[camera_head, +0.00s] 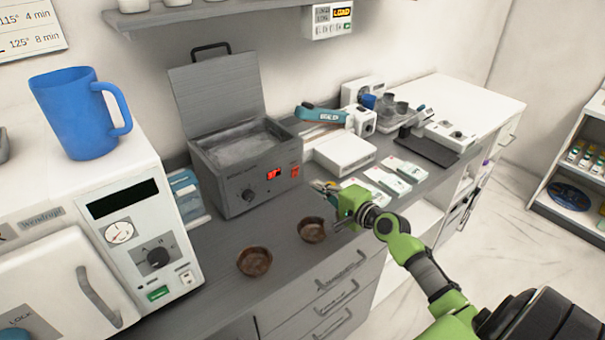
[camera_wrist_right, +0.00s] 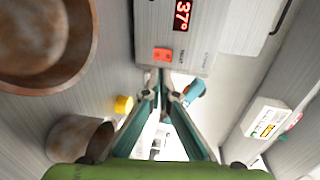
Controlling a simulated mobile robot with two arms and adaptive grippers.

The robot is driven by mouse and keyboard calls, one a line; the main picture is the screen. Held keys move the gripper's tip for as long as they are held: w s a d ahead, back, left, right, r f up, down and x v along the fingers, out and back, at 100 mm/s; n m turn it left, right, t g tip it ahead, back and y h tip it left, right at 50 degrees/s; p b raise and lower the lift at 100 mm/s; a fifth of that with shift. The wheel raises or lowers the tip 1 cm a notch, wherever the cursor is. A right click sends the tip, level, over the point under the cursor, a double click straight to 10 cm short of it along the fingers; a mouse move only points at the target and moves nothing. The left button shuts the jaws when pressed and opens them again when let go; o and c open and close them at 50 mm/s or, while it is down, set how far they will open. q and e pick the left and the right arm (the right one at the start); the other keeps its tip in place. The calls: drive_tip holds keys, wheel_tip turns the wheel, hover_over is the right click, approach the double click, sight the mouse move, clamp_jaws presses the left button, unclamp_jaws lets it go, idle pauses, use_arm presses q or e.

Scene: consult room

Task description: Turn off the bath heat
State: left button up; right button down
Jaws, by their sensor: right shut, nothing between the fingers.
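The bath (camera_head: 225,188) is a grey box on the counter with its hinged lid (camera_head: 218,95) standing open. In the right wrist view the display (camera_wrist_right: 183,14) reads 37° and the switch (camera_wrist_right: 162,54) lies just beyond my fingertips. My right gripper (camera_head: 322,187) is shut and empty, in front of the bath's right front corner; it also shows in the wrist view (camera_wrist_right: 160,80). I cannot see whether the switch is pressed. My left gripper is out of view.
Two brown bowls (camera_head: 254,261) (camera_head: 312,229) stand on the counter (camera_head: 215,290) in front of the bath. A white appliance (camera_head: 110,250) with a blue mug (camera_head: 75,112) on top stands at left. Boxes and packets (camera_head: 388,180) lie right of the bath.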

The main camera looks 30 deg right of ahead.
sight(295, 170)
drive_tip(key=x, duration=0.3)
drive_tip(key=r+x, duration=0.1)
drive_tip(key=x, duration=0.1)
drive_tip(key=shift+w+f+p, duration=0.15)
drive_tip(key=shift+w+p, duration=0.2)
drive_tip(key=shift+w, duration=0.05)
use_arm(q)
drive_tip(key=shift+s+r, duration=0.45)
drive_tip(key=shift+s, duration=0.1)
use_arm(e)
drive_tip(key=shift+x, duration=0.95)
drive_tip(key=shift+a, duration=0.1)
drive_tip(key=shift+w+r, duration=0.45)
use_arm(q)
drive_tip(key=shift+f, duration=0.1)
use_arm(e)
drive_tip(key=shift+s+a, duration=0.1)
